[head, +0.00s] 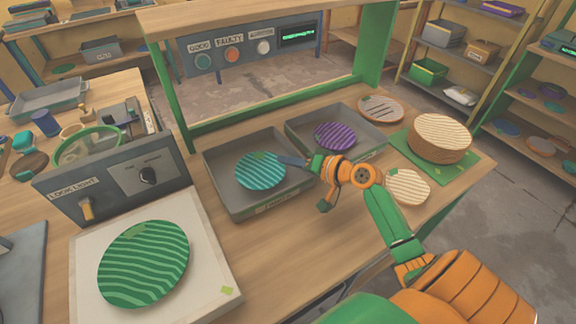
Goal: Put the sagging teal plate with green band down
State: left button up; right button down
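The teal striped plate (260,172), with a small green patch at its far edge, is in or just over the left grey tray (232,204). Whether it touches the tray floor is hard to tell. My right gripper (290,160) reaches in from the right, over the tray's right wall. Its dark fingers meet the plate's right edge and look closed on it. The lower finger is not clearly visible. My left gripper is out of view.
A second grey tray (374,144) holds a purple plate (335,136). A cream plate stack (440,136) stands on a green mat (458,172), with loose plates beside it. A large green plate (143,263) lies on the light panel (215,268). A button panel (250,48) stands behind.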

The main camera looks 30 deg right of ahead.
aim_at(289, 177)
jog(key=shift+s+d+f, duration=0.1)
jog(key=shift+f, duration=0.75)
jog(key=shift+f+b, duration=0.25)
jog(key=shift+b, duration=0.05)
jog(key=shift+s+a+f+b, duration=0.15)
jog(key=shift+a+f+b, duration=0.05)
jog(key=shift+f+b, duration=0.2)
jog(key=c, duration=1.4)
grip_release()
jog(key=shift+s, duration=0.2)
jog(key=shift+a+r+p, duration=0.1)
jog(key=shift+r+p, duration=0.3)
jog(key=shift+p, duration=0.15)
jog(key=shift+s+d+r, duration=0.15)
jog(key=shift+d+r, duration=0.05)
jog(key=v, duration=1.1)
jog(key=shift+d+r+b, duration=0.2)
jog(key=shift+r+b, duration=0.05)
jog(key=shift+b, duration=0.05)
